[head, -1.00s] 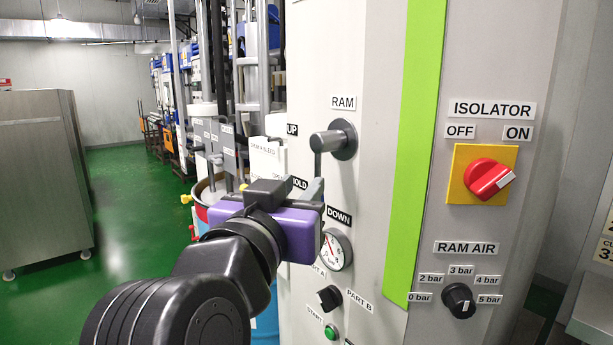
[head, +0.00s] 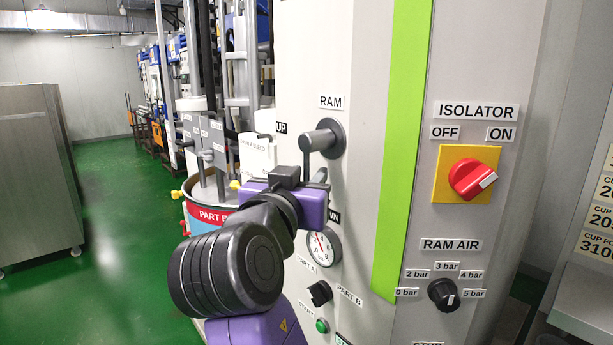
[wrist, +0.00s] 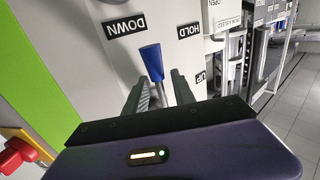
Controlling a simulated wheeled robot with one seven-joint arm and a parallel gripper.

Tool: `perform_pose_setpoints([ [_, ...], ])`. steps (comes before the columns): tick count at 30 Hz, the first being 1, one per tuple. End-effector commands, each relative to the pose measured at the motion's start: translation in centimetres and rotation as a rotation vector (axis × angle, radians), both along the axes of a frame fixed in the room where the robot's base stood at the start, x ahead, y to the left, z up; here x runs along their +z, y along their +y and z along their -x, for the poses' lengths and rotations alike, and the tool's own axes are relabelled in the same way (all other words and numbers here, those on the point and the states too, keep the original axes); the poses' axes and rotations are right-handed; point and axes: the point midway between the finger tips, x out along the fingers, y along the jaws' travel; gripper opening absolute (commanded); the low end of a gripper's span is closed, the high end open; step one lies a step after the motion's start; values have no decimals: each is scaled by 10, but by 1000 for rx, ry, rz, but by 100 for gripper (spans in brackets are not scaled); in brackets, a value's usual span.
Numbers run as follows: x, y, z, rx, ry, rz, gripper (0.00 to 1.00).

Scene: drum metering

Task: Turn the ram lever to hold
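The ram lever has a grey hub (head: 325,138) on the panel under the RAM label in the head view. Its shaft hangs down from the hub and passes behind my gripper (head: 319,178). In the wrist view, which looks upside down, the lever's blue grip (wrist: 152,62) lies between my gripper's two spread fingers (wrist: 160,76). I see no clear contact with either finger. The grip's end shows between the DOWN label (wrist: 125,25) and the HOLD label (wrist: 188,31). The UP label (wrist: 200,78) is off to the right there. In the head view my gripper hides HOLD and part of DOWN.
A pressure gauge (head: 323,246), PART A/PART B selector (head: 319,293) and green start button (head: 322,326) sit below my gripper. The red isolator (head: 471,179) and ram air knob (head: 443,294) are to the right. A drum (head: 209,216) stands left, close behind my arm.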

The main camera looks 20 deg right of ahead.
Motion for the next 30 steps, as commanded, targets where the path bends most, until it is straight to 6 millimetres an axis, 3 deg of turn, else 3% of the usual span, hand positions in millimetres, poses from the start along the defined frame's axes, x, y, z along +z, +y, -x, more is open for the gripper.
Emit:
perform_pose_setpoints([
  [1,0,0,0,0,0,0,31],
  [6,0,0,0,0,0,0,0],
  [30,-5,0,0,-2,10,-3,0],
])
